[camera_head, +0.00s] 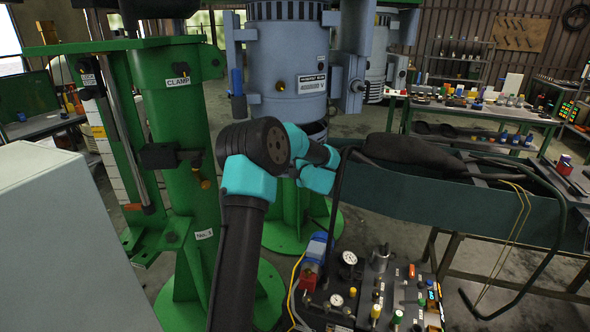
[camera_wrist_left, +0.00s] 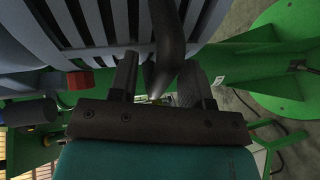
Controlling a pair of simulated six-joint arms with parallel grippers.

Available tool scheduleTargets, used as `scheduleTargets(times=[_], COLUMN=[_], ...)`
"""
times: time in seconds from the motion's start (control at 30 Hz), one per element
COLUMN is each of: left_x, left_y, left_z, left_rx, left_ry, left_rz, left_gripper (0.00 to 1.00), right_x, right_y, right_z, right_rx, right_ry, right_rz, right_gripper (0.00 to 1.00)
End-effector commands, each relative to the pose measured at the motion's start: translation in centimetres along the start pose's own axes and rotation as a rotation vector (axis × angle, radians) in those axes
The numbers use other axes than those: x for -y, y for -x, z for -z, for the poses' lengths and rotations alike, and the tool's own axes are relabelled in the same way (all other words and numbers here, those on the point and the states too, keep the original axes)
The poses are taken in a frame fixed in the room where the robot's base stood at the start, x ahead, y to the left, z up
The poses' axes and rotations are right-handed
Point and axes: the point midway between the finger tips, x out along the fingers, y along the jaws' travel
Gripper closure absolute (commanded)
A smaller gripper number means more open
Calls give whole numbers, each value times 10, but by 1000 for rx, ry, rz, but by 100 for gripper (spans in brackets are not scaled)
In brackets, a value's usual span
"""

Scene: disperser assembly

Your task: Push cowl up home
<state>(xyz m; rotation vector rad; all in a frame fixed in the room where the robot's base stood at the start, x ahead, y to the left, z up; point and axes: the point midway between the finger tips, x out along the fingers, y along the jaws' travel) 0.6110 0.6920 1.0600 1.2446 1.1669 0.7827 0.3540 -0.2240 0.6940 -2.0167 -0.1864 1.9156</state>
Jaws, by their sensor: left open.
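My right gripper is not in view.
A green clamp post (camera_head: 180,130) stands left of my arm. A control panel (camera_head: 375,290) with gauges and knobs is at the lower front. A dark green bench (camera_head: 470,205) holding a black bundle lies to the right. A grey cabinet (camera_head: 60,240) fills the lower left.

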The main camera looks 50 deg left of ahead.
Motion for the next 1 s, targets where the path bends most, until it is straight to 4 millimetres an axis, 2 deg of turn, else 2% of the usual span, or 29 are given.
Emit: scheduleTargets(times=[0.13, 0.57, 0.87, 1.0], left_x=[0, 0, 0, -5], left_y=[0, 0, 0, -2], left_z=[0, 0, 0, 7], left_rx=[0, 0, -1, -8], left_ry=[0, 0, 1, 3], left_rz=[0, 0, 0, 0], left_gripper=[58, 99, 100, 100], right_x=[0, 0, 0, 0], right_y=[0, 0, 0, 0], right_z=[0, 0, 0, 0], right_rx=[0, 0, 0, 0], right_ry=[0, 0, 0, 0], right_rz=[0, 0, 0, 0], right_gripper=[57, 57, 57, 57])
